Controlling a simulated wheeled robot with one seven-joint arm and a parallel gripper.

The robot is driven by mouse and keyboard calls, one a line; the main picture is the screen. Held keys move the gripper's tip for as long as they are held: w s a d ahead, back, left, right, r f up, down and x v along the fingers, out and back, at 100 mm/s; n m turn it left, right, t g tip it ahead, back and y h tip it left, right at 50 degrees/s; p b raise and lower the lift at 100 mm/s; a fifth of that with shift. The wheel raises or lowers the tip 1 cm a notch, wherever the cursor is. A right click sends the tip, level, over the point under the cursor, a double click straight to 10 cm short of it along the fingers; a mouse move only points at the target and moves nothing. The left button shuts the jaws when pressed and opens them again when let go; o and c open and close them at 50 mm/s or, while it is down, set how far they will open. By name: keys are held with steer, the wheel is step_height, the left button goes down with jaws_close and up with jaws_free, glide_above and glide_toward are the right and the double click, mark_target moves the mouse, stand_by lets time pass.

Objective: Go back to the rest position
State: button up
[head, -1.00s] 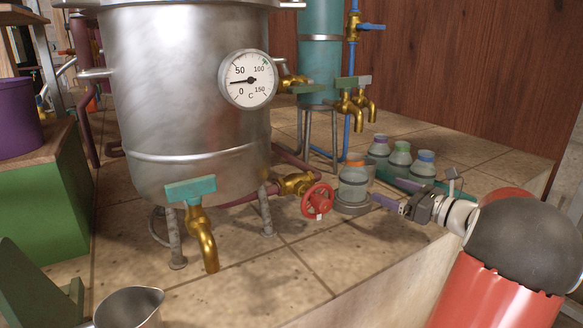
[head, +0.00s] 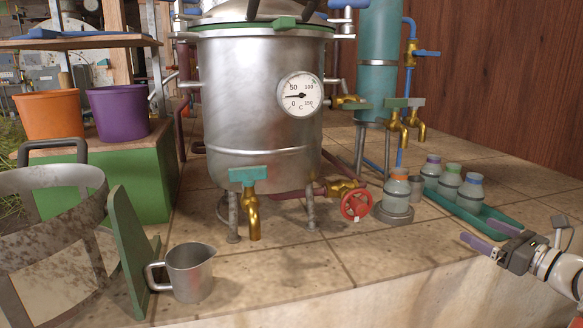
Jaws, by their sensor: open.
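My gripper (head: 488,240) is at the right edge of the head view, in front of the tiled counter's front edge. Its two purple-tipped fingers are apart with nothing between them. It is clear of a jar with an orange cap (head: 396,188), which stands upright on a round grey base (head: 393,215) beside a red valve wheel (head: 356,204). Most of my arm is out of the picture.
The steel still (head: 255,110) with its dial (head: 299,95) stands mid-counter. Several capped jars (head: 449,181) stand by a green tray (head: 488,217). A metal jug (head: 191,272) and green panel (head: 130,250) are at front left. The front middle of the counter (head: 300,265) is bare.

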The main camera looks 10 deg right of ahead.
steer(key=w+a+n+g+y, duration=0.1)
steer(key=a+n+g, duration=0.1)
steer(key=a, duration=0.3)
steer(key=a+n+g+p, duration=0.1)
steer(key=a+n, duration=0.1)
steer(key=a, duration=0.3)
steer(key=w+a+n+g+y+p, duration=0.1)
steer(key=a+n+g, duration=0.1)
steer(key=a, duration=0.3)
steer(key=shift+w+a+r+n+g+y, duration=0.1)
steer(key=shift+w+a+n+g+y, duration=0.1)
steer(key=shift+w+n+g+y, duration=0.25)
steer(key=s+a+n+g+h+p, duration=0.1)
steer(key=s+a+n+g, duration=0.1)
steer(key=a+n, duration=0.35)
steer(key=s+a+n+g+h+p, duration=0.1)
steer(key=s+a+n+g+p, duration=0.15)
steer(key=a, duration=0.55)
steer(key=s+a+r+n+g+h+p, duration=0.1)
steer(key=s+a+n+h+p, duration=0.3)
steer(key=s+n, duration=1.1)
steer(key=a+n+h, duration=0.2)
steer(key=a, duration=0.2)
steer(key=shift+s+a+r+n, duration=0.25)
steer(key=shift+s+a+n, duration=0.05)
steer(key=shift+a+n, duration=0.1)
